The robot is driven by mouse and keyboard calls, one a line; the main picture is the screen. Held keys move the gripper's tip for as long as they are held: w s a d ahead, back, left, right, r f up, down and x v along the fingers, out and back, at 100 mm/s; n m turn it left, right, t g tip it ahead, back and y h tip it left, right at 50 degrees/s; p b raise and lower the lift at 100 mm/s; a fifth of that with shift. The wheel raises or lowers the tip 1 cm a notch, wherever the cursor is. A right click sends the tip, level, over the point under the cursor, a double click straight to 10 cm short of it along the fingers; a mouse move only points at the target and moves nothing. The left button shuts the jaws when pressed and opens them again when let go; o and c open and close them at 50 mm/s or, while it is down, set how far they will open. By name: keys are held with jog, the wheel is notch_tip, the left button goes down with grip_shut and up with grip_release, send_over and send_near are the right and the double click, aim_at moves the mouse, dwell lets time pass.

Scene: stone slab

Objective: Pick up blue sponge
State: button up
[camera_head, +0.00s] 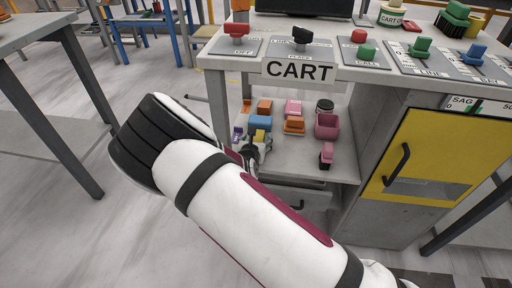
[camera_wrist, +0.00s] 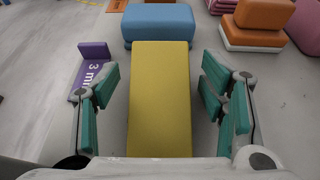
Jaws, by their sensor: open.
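The blue sponge (camera_wrist: 158,22) is a rounded blue block beyond my fingertips, at the top of the wrist view. In the head view the blue sponge (camera_head: 260,122) lies on the lower shelf. A yellow block (camera_wrist: 160,95) lies between my open fingers, with a visible gap on each side, and reaches up to the blue sponge's near side. I cannot tell whether the two touch. My gripper (camera_wrist: 161,85) has green pads spread wide and holds nothing. In the head view my gripper (camera_head: 256,150) is low over the shelf's left part, partly hidden by my arm.
A purple piece (camera_wrist: 95,75) stands beside my left finger. Orange blocks (camera_wrist: 255,25) lie to the right of the sponge. The cart's top (camera_head: 345,72) overhangs the shelf.

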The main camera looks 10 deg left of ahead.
jog(key=shift+w, duration=0.1)
jog(key=shift+c, duration=0.2)
jog(key=c, duration=1.3)
jog(key=shift+o, duration=0.2)
jog(key=shift+r, duration=0.1)
